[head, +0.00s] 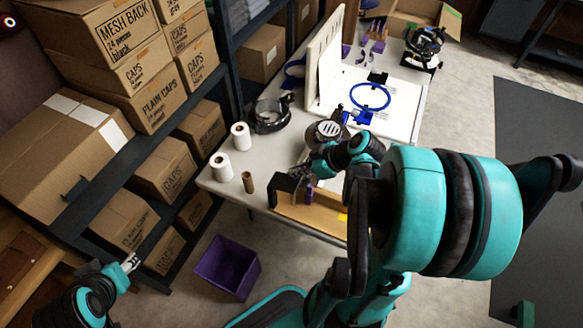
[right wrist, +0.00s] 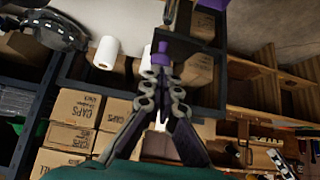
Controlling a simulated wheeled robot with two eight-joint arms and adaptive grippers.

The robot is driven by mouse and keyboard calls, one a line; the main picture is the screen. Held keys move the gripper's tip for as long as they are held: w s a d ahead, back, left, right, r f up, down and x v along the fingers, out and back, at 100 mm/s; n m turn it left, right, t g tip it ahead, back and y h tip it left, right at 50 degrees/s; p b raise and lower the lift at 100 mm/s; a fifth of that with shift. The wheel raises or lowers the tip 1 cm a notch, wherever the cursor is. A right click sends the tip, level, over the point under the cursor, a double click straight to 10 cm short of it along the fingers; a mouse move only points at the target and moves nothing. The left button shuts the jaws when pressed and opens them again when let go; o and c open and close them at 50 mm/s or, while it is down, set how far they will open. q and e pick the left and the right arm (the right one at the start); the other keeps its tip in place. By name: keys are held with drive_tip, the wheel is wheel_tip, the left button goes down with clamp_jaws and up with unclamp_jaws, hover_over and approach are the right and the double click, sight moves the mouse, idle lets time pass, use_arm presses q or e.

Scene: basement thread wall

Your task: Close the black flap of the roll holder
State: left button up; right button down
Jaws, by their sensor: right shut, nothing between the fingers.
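The roll holder (head: 312,215) lies at the near edge of the white table in the head view, as a long tan body with a black part (head: 284,184) at its left end. This black part looks like the flap; its angle is hard to tell. A small purple piece (head: 309,193) stands by it. My right gripper (head: 303,172) is just above and behind the holder, partly hidden by my arm. In the right wrist view its fingers (right wrist: 161,70) are together and empty, near a purple piece (right wrist: 158,47). My left gripper (head: 131,262) is low at the left, away from the table.
White rolls (head: 221,166) and a brown tube (head: 247,182) stand left of the holder. A black ring-shaped device (head: 269,115) and a blue hoop (head: 370,97) are farther back. A purple bin (head: 227,267) is on the floor. Shelves with cardboard boxes (head: 162,170) fill the left.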

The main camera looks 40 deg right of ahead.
sight(295, 180)
use_arm(q)
drive_tip(key=shift+s+d+f+b, duration=0.1)
drive_tip(key=shift+s+f+b, duration=0.1)
drive_tip(key=shift+f+b, duration=0.9)
use_arm(e)
drive_tip(key=shift+s+d+f, duration=0.3)
drive_tip(key=shift+s+f, duration=0.2)
drive_tip(key=shift+f, duration=0.2)
drive_tip(key=shift+s+d+f, duration=0.25)
drive_tip(key=shift+s+f, duration=0.2)
drive_tip(key=shift+f, duration=0.25)
